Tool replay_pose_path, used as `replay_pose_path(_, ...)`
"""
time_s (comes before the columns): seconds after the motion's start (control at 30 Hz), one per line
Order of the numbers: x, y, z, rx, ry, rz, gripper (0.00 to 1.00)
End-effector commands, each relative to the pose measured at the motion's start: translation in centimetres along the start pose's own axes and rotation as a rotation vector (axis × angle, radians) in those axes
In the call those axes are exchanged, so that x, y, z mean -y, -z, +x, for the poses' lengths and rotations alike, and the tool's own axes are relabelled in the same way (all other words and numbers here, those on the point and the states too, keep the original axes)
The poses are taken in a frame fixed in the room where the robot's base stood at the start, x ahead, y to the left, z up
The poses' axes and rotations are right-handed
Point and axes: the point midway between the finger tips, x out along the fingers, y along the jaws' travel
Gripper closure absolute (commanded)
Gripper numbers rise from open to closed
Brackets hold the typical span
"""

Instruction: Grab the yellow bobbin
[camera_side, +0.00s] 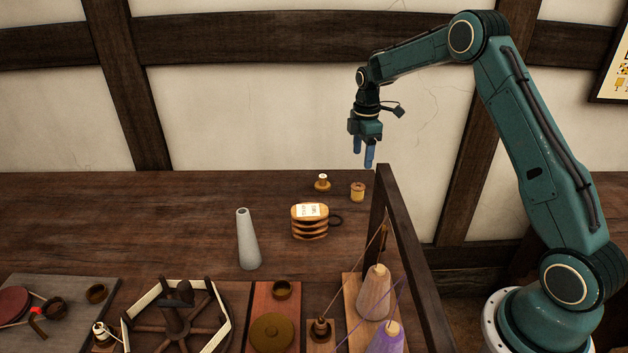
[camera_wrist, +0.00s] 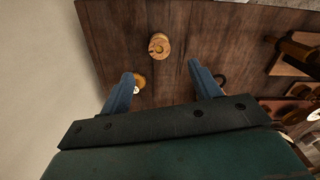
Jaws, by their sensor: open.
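The yellow bobbin (camera_side: 357,193), a wooden spool wound with yellow, stands upright on the dark wooden table, left of the upright frame. In the wrist view the bobbin (camera_wrist: 159,48) shows from above, beyond the fingertips and roughly between them across the picture. My gripper (camera_side: 363,160) hangs above the back part of the table with its blue fingers pointing down. In the wrist view my gripper (camera_wrist: 160,72) is open, with nothing between its fingers. It is apart from the bobbin.
A small white-topped piece on a yellowish base (camera_side: 322,184) stands left of the bobbin; my finger partly hides it in the wrist view. A slatted wooden block (camera_side: 310,222) and grey cone (camera_side: 248,240) stand nearer. A dark upright frame (camera_side: 408,255) rises at right. The left back table is clear.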

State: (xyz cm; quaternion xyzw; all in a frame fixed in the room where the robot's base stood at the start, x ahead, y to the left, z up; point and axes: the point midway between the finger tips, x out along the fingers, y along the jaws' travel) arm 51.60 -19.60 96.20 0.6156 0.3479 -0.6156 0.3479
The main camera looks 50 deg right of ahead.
Motion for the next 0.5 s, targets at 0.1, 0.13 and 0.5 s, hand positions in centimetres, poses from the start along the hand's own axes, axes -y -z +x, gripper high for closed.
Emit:
replay_pose_path(0.1,0.1,0.0,1.7,0.001,0.003,0.000,0.37)
replay_pose_path(0.13,0.1,0.0,2.2,0.001,0.004,0.000,0.37)
replay_pose_path(0.5,0.1,0.0,6.7,0.000,0.002,0.001,0.37)
